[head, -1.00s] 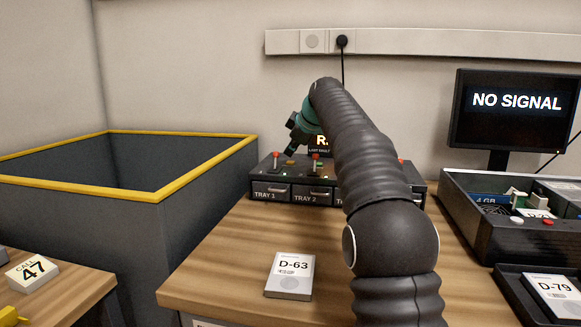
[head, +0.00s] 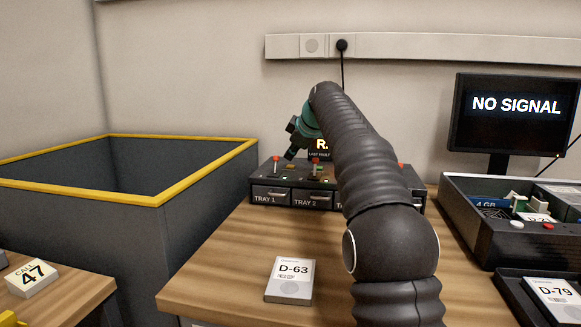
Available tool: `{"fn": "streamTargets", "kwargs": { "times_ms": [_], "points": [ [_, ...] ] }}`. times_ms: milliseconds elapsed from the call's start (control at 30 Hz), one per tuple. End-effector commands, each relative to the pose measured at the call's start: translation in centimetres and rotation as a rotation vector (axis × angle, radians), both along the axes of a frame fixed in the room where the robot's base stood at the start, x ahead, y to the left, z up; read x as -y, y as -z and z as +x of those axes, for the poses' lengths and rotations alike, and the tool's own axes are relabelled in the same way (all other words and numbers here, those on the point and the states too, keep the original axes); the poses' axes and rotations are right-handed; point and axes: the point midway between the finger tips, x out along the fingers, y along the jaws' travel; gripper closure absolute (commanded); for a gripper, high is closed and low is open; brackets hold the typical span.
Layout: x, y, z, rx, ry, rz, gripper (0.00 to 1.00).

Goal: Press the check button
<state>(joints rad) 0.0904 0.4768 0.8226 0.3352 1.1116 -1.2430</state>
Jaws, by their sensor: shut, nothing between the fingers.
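A dark unit with a row of trays (head: 300,197) stands at the back of the wooden bench. Red-topped levers stand on its top, one (head: 276,160) above TRAY 1 and one (head: 316,161) above TRAY 2. Small coloured spots lie between them; I cannot tell which is the check button. My gripper (head: 289,156) is shut and empty, pointing down at the unit's top between these levers. Whether it touches anything is unclear. My arm hides the unit's middle and part of its small display (head: 320,146).
A large yellow-rimmed dark bin (head: 160,197) stands left of the bench. A D-63 box (head: 290,281) lies near the front. At right are a NO SIGNAL monitor (head: 515,105), an open black case (head: 470,230) and a D-79 box (head: 555,298). Bare bench lies around the D-63 box.

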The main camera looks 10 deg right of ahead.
Motion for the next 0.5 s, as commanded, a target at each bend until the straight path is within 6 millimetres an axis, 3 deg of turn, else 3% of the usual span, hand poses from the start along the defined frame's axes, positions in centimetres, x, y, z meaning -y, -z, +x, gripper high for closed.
{"fn": "streamTargets", "kwargs": {
  "times_ms": [500],
  "points": [
    [0.00, 0.64, -0.01, -0.001, -0.001, 0.000, 1.00]
  ]
}}
